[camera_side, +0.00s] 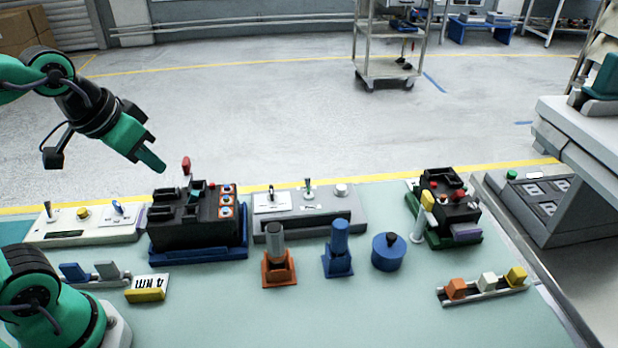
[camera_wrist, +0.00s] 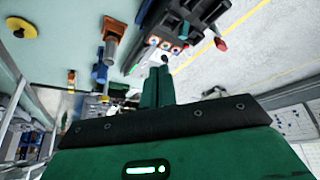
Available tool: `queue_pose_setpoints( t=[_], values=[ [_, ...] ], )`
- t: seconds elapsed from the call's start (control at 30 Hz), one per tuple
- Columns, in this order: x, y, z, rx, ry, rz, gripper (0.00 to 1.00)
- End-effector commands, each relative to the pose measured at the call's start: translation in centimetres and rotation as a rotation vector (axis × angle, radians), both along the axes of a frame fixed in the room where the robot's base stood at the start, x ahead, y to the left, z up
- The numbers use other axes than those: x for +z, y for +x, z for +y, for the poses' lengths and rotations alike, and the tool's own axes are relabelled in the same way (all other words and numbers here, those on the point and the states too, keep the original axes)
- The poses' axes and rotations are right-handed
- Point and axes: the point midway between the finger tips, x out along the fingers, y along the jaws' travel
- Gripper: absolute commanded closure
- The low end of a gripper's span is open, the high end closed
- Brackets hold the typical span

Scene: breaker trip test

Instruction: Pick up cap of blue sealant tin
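The blue sealant tin (camera_side: 389,254) stands upright on the pale green bench, right of centre in the side view. Its cap appears as a small dark knob (camera_side: 391,238) on top of the blue lid. My gripper (camera_side: 152,161) is high at the left, above the large black breaker block and well apart from the tin. In the wrist view its green fingers (camera_wrist: 157,85) lie close together with nothing visible between them. I cannot make out the blue tin for certain in the wrist view.
A blue post in a holder (camera_side: 339,248) stands just left of the tin, with a grey post in an orange holder (camera_side: 277,258) beyond. A grey switch panel (camera_side: 310,214) and a smaller breaker block (camera_side: 447,205) stand behind.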

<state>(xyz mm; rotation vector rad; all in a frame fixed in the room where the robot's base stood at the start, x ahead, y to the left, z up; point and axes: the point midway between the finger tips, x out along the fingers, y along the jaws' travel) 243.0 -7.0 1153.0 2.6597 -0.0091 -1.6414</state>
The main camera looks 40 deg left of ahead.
Motion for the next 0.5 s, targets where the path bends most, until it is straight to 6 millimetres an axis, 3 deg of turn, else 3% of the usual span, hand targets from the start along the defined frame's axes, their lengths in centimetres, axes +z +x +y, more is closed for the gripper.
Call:
queue_pose_setpoints(
  t=[0.13, 0.37, 0.5],
  values=[
    [-1.0, -1.4, 0.6, -0.001, 0.012, -0.02, 1.0],
    [-1.5, -2.0, 0.7, -0.004, 0.018, -0.027, 0.98],
    [-1.5, -1.9, 0.7, -0.003, 0.018, -0.027, 0.71]
  ],
)
